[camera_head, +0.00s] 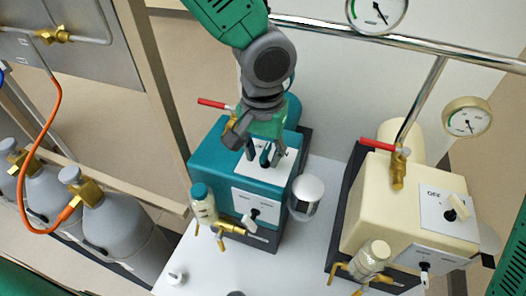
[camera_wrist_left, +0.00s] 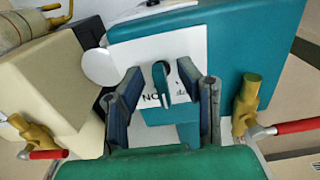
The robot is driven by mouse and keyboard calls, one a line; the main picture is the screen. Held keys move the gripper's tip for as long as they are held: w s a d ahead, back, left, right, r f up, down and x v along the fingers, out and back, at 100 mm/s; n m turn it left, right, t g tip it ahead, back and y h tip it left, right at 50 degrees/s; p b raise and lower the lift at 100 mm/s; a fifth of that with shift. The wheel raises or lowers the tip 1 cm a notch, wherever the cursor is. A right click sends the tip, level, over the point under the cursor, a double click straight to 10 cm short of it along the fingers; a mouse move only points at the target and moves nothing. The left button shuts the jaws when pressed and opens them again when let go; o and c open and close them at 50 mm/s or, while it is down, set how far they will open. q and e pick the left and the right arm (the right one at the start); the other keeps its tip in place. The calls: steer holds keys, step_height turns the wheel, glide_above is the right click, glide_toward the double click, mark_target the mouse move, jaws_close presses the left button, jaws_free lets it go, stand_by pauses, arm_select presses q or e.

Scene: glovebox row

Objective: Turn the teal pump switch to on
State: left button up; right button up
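The teal pump (camera_head: 215,160) stands on the white bench. My left gripper (camera_head: 262,153) reaches down over this plate. In the left wrist view its two fingers (camera_wrist_left: 168,90) are apart, one on each side of the knob, with visible gaps to it. In the head view the gripper mostly hides the knob and its labels. My right gripper is not in view.
A cream pump (camera_head: 375,205) with an OFF label and its own knob (camera_head: 457,207) stands to the right. A red-handled valve (camera_head: 215,104) is close behind the teal pump. A glass jar (camera_head: 203,204) hangs at its front. Grey gas cylinders (camera_head: 125,235) stand at left.

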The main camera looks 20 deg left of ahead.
arm_select(q)
steer(key=shift+d, duration=0.2)
jaws_close()
steer(key=shift+a, duration=0.3)
steer(key=shift+d+r+m+p, duration=0.15)
steer(key=shift+m+p, duration=0.15)
steer(key=shift+p, duration=0.2)
steer(key=shift+m+p, duration=0.6)
steer(key=shift+p, duration=0.05)
steer(key=m+p, duration=0.2)
steer(key=shift+w+a+m+p, duration=0.1)
steer(key=shift+a+m+p, duration=0.2)
steer(key=shift+w+m+p, duration=0.1)
steer(key=shift+m+p, duration=0.5)
steer(key=shift+m, duration=0.2)
